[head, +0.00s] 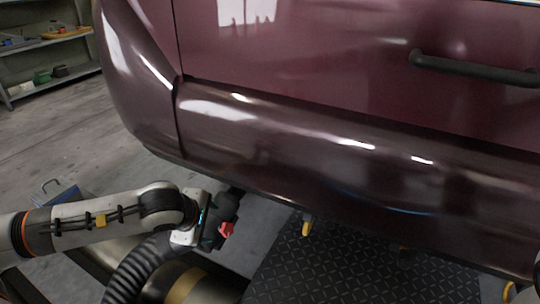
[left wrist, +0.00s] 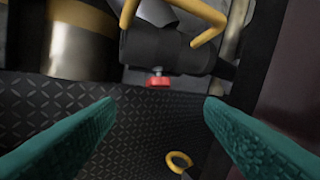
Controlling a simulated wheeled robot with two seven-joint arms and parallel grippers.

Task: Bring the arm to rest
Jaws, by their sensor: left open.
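My left arm comes in from the left in the head view, low beside the maroon car body (head: 330,150). Its gripper (head: 212,238) is small and partly hidden behind the wrist. In the left wrist view its two teal fingers stand wide apart (left wrist: 160,108), with nothing between them. Past the fingers is a dark cylindrical fitting (left wrist: 165,48) with a red knob (left wrist: 158,81). The red piece also shows beside the gripper in the head view (head: 227,229). Whether the gripper touches the fitting cannot be told. My right gripper does not show.
The car's lower edge hangs close to the arm on the right. Below are a black diamond-plate surface (head: 345,270), yellow hooks (head: 306,228) and a ribbed black hose (head: 135,270). Shelves (head: 45,60) stand at the back left, with open concrete floor in front of them.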

